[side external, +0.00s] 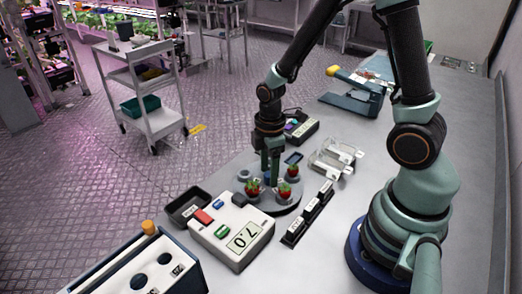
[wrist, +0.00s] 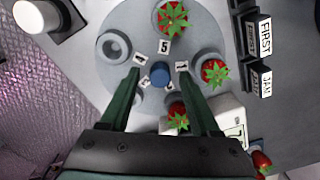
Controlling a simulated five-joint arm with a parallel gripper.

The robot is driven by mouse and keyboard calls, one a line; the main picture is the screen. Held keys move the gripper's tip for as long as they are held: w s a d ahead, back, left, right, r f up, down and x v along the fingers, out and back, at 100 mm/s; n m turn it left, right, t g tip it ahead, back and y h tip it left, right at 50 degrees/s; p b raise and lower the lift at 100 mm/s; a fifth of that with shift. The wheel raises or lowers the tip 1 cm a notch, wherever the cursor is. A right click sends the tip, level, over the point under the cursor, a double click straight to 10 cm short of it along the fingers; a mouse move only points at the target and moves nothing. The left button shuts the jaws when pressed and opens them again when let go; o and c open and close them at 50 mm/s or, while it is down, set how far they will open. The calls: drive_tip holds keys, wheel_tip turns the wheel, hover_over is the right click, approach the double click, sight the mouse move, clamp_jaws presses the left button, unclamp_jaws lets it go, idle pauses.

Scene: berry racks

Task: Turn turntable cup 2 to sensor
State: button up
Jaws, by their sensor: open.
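The round grey turntable (side external: 290,208) lies below my gripper (side external: 269,182) and fills the middle of the wrist view (wrist: 105,85). A blue knob (wrist: 160,74) stands at its centre. My gripper's open fingers (wrist: 160,78) are on either side of the knob; contact cannot be told. Red strawberries with green tops sit in cups at the top (wrist: 172,17), right (wrist: 214,72) and lower right (wrist: 178,116). The upper-left cup (wrist: 113,47) is empty. A 5 label is legible; cup 2's label is not. A white device (side external: 232,230) with a 7.0 display stands beside the turntable.
A black label rack (side external: 308,213) stands close to the turntable's right side. A dark tray (side external: 187,206) is left of the white device. Clear containers (side external: 335,157) stand behind, and a blue-white box (side external: 140,268) in front. A bare strip of table lies right of the rack.

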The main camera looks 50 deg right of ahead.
wheel_tip(320, 180, up, 12)
idle(0.5)
drive_tip(key=s+r+m+t, duration=0.1)
drive_tip(key=r+m+t, duration=0.1)
drive_tip(key=r+m, duration=0.2)
drive_tip(key=s+a+r+m+t, duration=0.1)
drive_tip(key=s+r+m+t, duration=0.1)
drive_tip(key=r+m, duration=0.3)
drive_tip(key=m+t, duration=0.1)
drive_tip(key=m, duration=0.1)
drive_tip(key=shift+s+m+t, duration=0.25)
drive_tip(key=shift+m+t, duration=0.05)
drive_tip(key=shift+m, duration=0.1)
